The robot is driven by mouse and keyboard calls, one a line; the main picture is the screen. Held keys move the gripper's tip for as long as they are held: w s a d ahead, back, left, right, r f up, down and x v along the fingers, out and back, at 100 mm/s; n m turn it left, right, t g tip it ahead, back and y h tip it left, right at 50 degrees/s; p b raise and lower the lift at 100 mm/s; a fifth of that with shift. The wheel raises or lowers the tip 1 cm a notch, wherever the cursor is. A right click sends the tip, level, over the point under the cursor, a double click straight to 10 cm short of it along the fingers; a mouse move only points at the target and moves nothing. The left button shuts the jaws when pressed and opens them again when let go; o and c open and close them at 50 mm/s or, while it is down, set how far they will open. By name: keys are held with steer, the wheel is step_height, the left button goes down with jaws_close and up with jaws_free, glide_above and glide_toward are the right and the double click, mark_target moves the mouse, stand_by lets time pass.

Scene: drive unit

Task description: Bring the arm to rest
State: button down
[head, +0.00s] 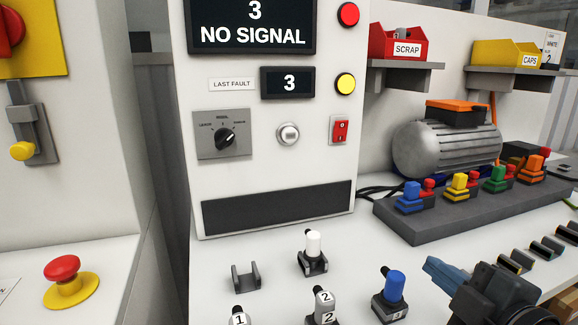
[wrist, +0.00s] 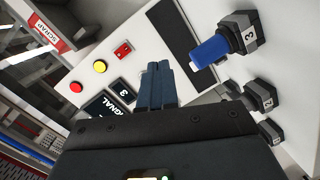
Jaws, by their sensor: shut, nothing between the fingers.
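My gripper (head: 434,268) is at the lower right of the head view, above the white bench. Its fingers point left and lie together with nothing between them. In the wrist view the two fingers (wrist: 155,70) stand side by side, closed, in front of the panel. A blue-capped part (head: 396,284) in a holder marked 3 stands just left of my gripper, apart from it. It also shows in the wrist view (wrist: 212,50), right of the fingers. My arm runs off the lower right of the head view.
A white-capped part (head: 313,245) and an empty holder (head: 245,277) stand on the bench. Behind my gripper is a dark block (head: 440,222) with several coloured connectors. A motor (head: 440,150), the panel (head: 275,180) and a red stop button (head: 62,267) stand around.

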steer(key=s+f+m+h, duration=0.3)
steer(key=s+f+m, duration=0.85)
steer(key=s, duration=0.55)
steer(key=s+m+g, duration=0.1)
steer(key=s+m, duration=0.3)
steer(key=s, duration=1.6)
